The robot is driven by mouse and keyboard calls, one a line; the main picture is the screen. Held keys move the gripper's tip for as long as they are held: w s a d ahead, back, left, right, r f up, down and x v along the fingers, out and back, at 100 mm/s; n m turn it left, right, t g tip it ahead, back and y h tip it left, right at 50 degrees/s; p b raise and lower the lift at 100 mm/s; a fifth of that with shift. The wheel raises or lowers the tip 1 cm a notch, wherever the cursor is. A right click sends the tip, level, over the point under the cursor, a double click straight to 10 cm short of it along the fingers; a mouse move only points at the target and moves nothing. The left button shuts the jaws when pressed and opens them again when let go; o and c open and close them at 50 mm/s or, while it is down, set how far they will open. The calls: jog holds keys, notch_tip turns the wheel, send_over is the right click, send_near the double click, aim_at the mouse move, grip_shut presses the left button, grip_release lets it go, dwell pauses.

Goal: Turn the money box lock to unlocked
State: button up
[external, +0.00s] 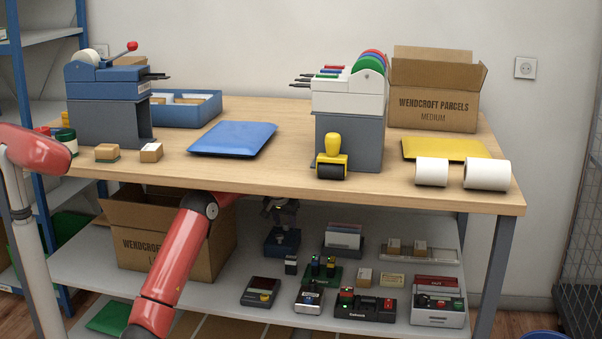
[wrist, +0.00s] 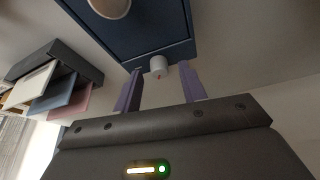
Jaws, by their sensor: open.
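The money box (external: 281,244) is a small dark blue box on the shelf under the counter. In the wrist view its dark blue face (wrist: 150,38) fills the top centre. In the external view my gripper (external: 281,208) is just above the box, partly shaded by the counter. Which position the lock is in cannot be told.
Several small devices, such as a card terminal (external: 261,291), line the shelf front. A large carton (external: 135,250) stands left. The counter edge (external: 400,196) is close overhead.

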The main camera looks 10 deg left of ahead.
jog(key=shift+v, duration=0.95)
jog(key=shift+s+r, duration=0.15)
jog(key=shift+s, duration=0.1)
jog(key=s+a+b, duration=0.1)
jog(key=s+b, duration=0.7)
jog(key=s, duration=0.3)
jog(key=shift+s+a, duration=0.25)
jog(key=shift+a, duration=0.15)
